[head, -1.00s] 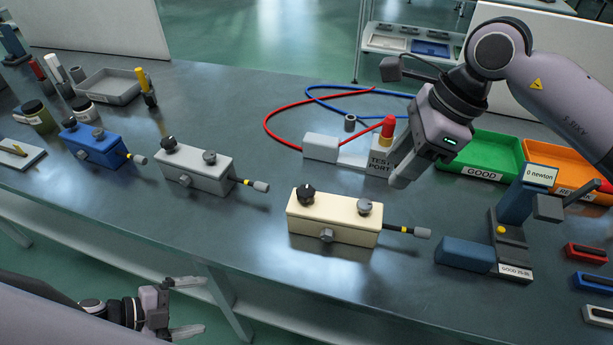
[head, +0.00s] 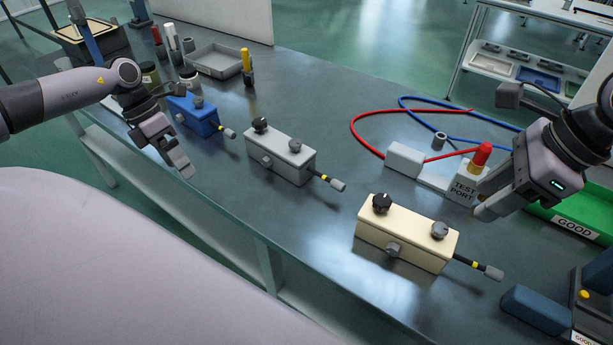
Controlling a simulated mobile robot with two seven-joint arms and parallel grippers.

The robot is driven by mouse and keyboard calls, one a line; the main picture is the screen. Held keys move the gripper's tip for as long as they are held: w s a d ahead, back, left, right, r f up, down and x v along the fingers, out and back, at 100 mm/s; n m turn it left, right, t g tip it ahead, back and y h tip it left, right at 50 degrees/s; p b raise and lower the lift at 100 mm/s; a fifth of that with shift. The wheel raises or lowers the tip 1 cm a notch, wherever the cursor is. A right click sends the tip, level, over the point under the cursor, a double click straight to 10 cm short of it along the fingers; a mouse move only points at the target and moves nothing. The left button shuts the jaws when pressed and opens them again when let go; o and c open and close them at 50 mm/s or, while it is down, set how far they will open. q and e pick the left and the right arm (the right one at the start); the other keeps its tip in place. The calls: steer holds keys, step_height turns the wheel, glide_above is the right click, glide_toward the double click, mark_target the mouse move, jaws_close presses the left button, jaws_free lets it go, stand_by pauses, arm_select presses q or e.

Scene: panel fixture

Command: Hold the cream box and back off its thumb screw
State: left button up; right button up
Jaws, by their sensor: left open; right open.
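The cream box (head: 406,241) stands on the grey bench at the right of centre. It has a black knob (head: 382,203) and a grey knob (head: 439,230) on top, a grey screw (head: 393,250) on its front face and a cable stub at its right end. I cannot tell for certain which of these is the thumb screw. My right gripper (head: 482,204) is open and empty, above and right of the box, close to the test port. My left gripper (head: 188,170) is open and empty, in front of the blue box, well left of the cream box.
A grey box (head: 280,156) and a blue box (head: 193,116) stand left of the cream box. The test port (head: 466,186), with red and blue hoses, stands behind it. A green GOOD tray (head: 570,219) and a dark blue fixture block (head: 536,310) are at the right.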

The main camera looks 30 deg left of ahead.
arm_select(q)
steer(key=w+d+r+m+t, duration=0.2)
steer(key=w+d+r+m, duration=0.35)
steer(key=w+r, duration=0.2)
steer(key=m+g+y, duration=0.2)
steer(key=m+y, duration=0.2)
steer(key=m, duration=1)
glide_above(380, 214)
steer(key=w, duration=0.1)
steer(key=shift+w+a+f, duration=0.1)
steer(key=shift+a+f, duration=0.1)
steer(key=shift+f, duration=0.4)
steer(key=shift+a+f, duration=0.2)
steer(key=shift+f, duration=0.35)
steer(key=shift+d+f, duration=0.15)
steer(key=shift+d, duration=0.05)
steer(key=shift+s+d+f, duration=0.1)
steer(key=shift+s+f, duration=0.15)
steer(key=shift+f, duration=3.3)
